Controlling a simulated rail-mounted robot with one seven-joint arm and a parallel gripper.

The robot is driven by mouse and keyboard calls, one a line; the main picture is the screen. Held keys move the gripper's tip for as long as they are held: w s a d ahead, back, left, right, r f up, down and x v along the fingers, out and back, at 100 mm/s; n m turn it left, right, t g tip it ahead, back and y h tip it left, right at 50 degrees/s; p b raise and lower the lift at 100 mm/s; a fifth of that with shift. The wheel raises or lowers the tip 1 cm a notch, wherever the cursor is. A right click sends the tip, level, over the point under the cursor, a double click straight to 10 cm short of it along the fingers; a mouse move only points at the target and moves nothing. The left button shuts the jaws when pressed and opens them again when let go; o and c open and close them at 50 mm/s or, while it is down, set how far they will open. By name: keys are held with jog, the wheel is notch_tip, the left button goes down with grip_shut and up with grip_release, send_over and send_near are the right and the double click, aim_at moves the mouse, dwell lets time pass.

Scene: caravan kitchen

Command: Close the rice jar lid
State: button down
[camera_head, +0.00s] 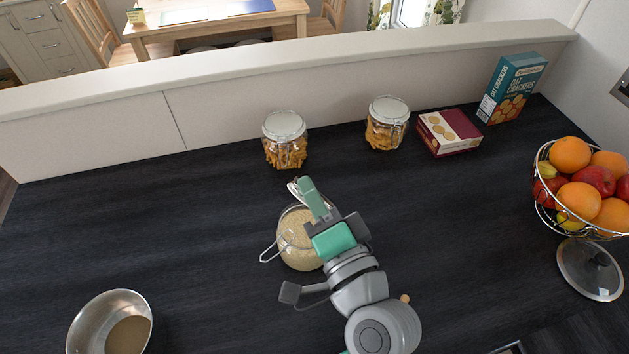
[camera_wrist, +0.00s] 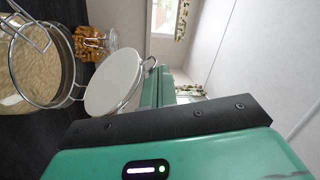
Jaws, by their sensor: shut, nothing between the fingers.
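The glass rice jar (camera_head: 297,240) stands on the dark counter with rice inside and its mouth uncovered. In the wrist view the jar (camera_wrist: 30,75) is at the left. Its white round lid (camera_wrist: 112,82) is open and stands tilted up on the wire hinge, seen nearly edge-on in the head view (camera_head: 294,189). My gripper (camera_head: 306,184) has its teal fingers shut and empty, right beside the lid at the jar's far side. The fingers also show in the wrist view (camera_wrist: 160,88). I cannot tell whether they touch the lid. My arm covers the jar's right part.
Two lidded pasta jars (camera_head: 286,142) (camera_head: 387,124) stand behind, near the low wall. A red box (camera_head: 448,134) and a cracker box (camera_head: 512,88) are to their right. A fruit basket (camera_head: 580,190) and a glass pot lid (camera_head: 590,268) lie far right. A steel pot (camera_head: 84,322) is front left.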

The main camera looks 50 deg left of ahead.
jog(key=s+f+b, duration=0.1)
jog(key=s+f, duration=0.1)
jog(key=s, duration=0.1)
jog(key=shift+f, duration=0.35)
jog(key=shift+s+f+b, duration=0.5)
jog(key=shift+f+b, duration=0.1)
jog(key=shift+f, duration=0.15)
jog(key=shift+s+f+b, duration=0.5)
jog(key=shift+f+b, duration=0.1)
jog(key=shift+f, duration=0.15)
notch_tip(320, 180, up, 6)
jog(key=p, duration=0.5)
jog(key=d+f+b, duration=0.3)
jog(key=d+f, duration=0.2)
jog(key=d, duration=0.4)
jog(key=shift+d+f+b, duration=0.2)
jog(key=shift+d+b, duration=0.1)
jog(key=shift+b, duration=0.1)
